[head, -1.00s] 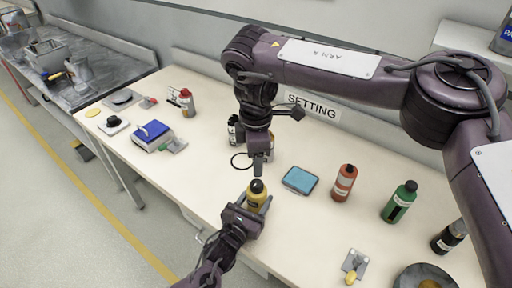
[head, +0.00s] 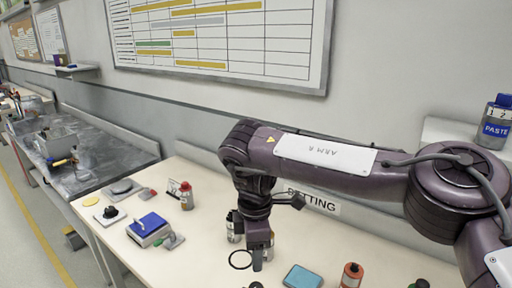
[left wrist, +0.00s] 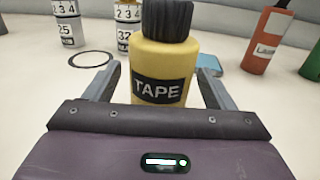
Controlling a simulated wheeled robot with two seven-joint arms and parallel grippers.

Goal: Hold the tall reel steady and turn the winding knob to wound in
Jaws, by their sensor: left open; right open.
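No reel with a winding knob can be made out for certain. My left gripper (left wrist: 158,88) is open, with its fingers on either side of a yellow bottle (left wrist: 160,68) with a black cap and a TAPE label; whether they touch it I cannot tell. In the head view the left gripper is out of frame. My right gripper (head: 262,258) is open and points down over the table, seen nearly edge-on. A white and dark canister (head: 232,226) stands beside it; two numbered canisters, one marked 25 (left wrist: 68,30) and one marked 32 (left wrist: 126,28), show in the left wrist view.
A thin black ring (head: 240,259) lies flat near the right gripper. A blue pad (head: 302,277) and a red bottle (head: 351,275) are to the right. A blue-topped device (head: 149,229), a black knob on a plate (head: 110,213) and a red-capped bottle (head: 187,196) are at left.

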